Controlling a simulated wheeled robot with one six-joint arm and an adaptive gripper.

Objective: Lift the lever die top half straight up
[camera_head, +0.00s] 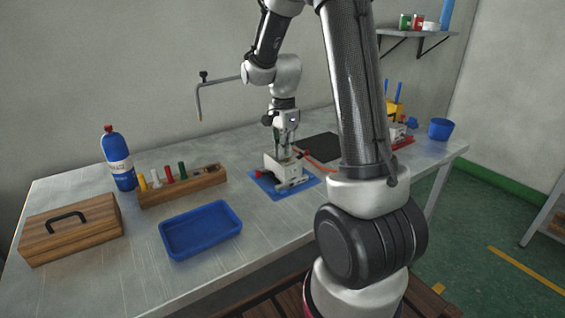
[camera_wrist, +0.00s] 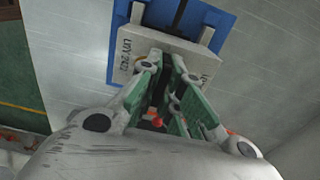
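The lever die (camera_head: 285,168) is a pale grey block on a blue mat (camera_head: 262,185) on the metal table. In the wrist view the die's pale top face (camera_wrist: 182,58) shows dark lettering, over the blue mat (camera_wrist: 226,25). My gripper (camera_head: 284,150) points down at the die from above. In the wrist view my gripper's green-padded fingers (camera_wrist: 165,75) reach the die's near part, with a narrow dark part between them. Whether they press on it is hidden. A small red knob (camera_wrist: 157,122) shows between the fingers.
A blue tray (camera_head: 200,230), a wooden box (camera_head: 70,228), a tool rack (camera_head: 183,187) and a blue bottle (camera_head: 118,160) stand left of the die. A dark pad (camera_head: 318,147) lies behind it. A blue cup (camera_head: 439,129) stands far right.

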